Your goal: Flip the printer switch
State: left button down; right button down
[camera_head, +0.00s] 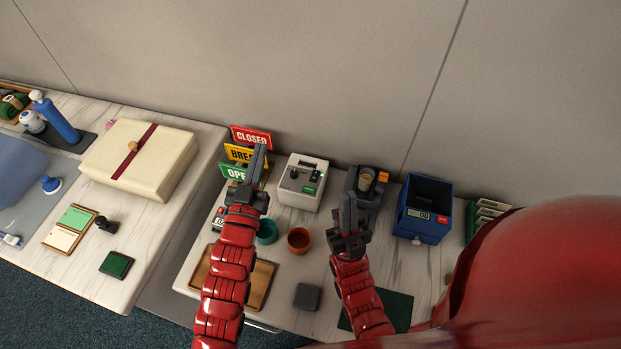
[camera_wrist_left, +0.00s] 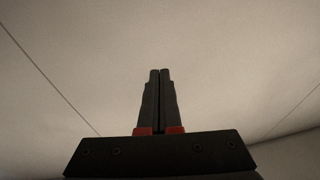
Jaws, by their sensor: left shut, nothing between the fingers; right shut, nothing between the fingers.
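A small white box-shaped device (camera_head: 300,197), which looks like the printer, stands at the back of the right table between my two grippers. It has dark parts and a small green part (camera_head: 309,190) on top; the switch's position is too small to tell. My left gripper (camera_head: 258,165) is shut and empty, to the left of the white device and in front of the signs. In the left wrist view its fingers (camera_wrist_left: 160,100) are together against bare wall. My right gripper (camera_head: 349,195) is shut and empty, to the right of the white device, overlapping a dark machine behind it.
CLOSED, BREAK and OPEN signs (camera_head: 251,137) stand behind my left gripper. A teal cup (camera_head: 267,231), a brown cup (camera_head: 299,240), a wooden tray (camera_head: 262,284) and a dark grey block (camera_head: 306,296) lie in front. A blue box (camera_head: 421,228) stands right. A gap separates the left table.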

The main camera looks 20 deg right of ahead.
pick_arm(q)
jog(key=s+d+f+m+g+y, duration=0.1)
jog(key=s+d+f+g, duration=0.5)
jog(key=d+f+g, duration=0.1)
jog(key=shift+f+y, duration=0.3)
jog(key=shift+f, duration=0.3)
jog(key=p, duration=0.3)
send_over(311, 187)
jog(key=f, duration=0.1)
jog(key=w+f, duration=0.1)
jog(key=f, duration=0.1)
jog(key=shift+d+f, duration=0.2)
jog(key=shift+f, duration=0.05)
jog(key=shift+s+a+f+p, duration=0.15)
jog(key=shift+f+p, duration=0.4)
jog(key=shift+f, duration=0.7)
jog(key=shift+s+f, duration=0.15)
jog(key=shift+f, duration=0.7)
